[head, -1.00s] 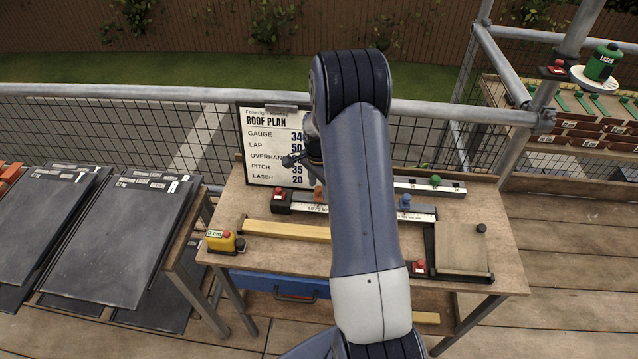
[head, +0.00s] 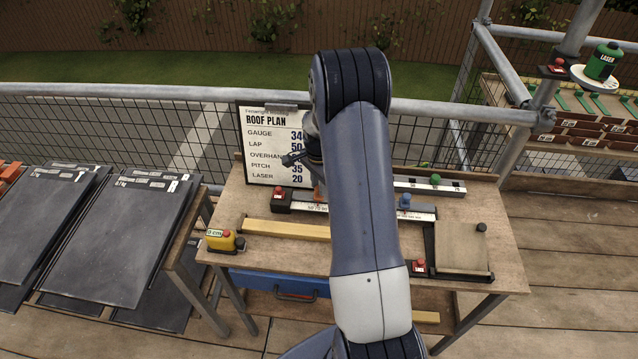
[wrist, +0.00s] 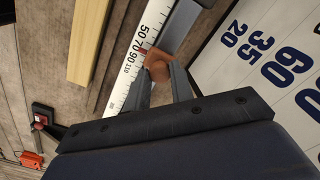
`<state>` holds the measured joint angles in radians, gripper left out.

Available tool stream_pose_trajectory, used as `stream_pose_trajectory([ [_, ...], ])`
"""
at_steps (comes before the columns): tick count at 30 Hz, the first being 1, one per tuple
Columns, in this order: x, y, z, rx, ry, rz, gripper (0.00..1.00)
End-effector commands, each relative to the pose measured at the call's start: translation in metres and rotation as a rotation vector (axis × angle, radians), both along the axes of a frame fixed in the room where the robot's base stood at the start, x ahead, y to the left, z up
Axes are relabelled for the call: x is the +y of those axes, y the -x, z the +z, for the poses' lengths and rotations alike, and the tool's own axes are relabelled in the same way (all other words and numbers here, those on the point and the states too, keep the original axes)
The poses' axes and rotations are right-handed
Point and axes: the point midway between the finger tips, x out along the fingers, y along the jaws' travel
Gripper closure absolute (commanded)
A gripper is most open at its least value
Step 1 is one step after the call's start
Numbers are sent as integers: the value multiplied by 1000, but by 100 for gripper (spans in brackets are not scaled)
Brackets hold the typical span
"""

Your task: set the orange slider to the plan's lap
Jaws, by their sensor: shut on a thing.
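My gripper (wrist: 160,82) is shut on the slider, one finger on each side. In the head view a bit of the orange slider (head: 319,193) shows beside my arm, which hides most of that part of the scale. The roof plan board (head: 272,150) stands behind the bench and reads LAP 50, its figures partly covered by my wrist.
A blue slider (head: 404,201) and a green slider (head: 435,180) stand on rules to the right. A yellow block marked in cm (head: 222,240) and a wooden batten (head: 287,229) lie on the bench (head: 268,258). Dark slates (head: 125,240) are stacked at the left.

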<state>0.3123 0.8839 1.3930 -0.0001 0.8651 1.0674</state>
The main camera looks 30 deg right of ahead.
Motion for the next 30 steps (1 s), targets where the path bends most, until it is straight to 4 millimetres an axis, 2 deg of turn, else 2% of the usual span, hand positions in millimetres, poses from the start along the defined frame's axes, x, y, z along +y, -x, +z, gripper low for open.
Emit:
stream_pose_trajectory([
  [7, 21, -14, -1, -3, 0, 2, 100],
  [14, 21, -15, 1, -4, -2, 0, 100],
  [15, 21, -15, 1, -4, -2, 0, 74],
  [22, 20, -14, 1, -3, -1, 0, 56],
  [30, 20, -14, 2, -2, 0, 0, 55],
])
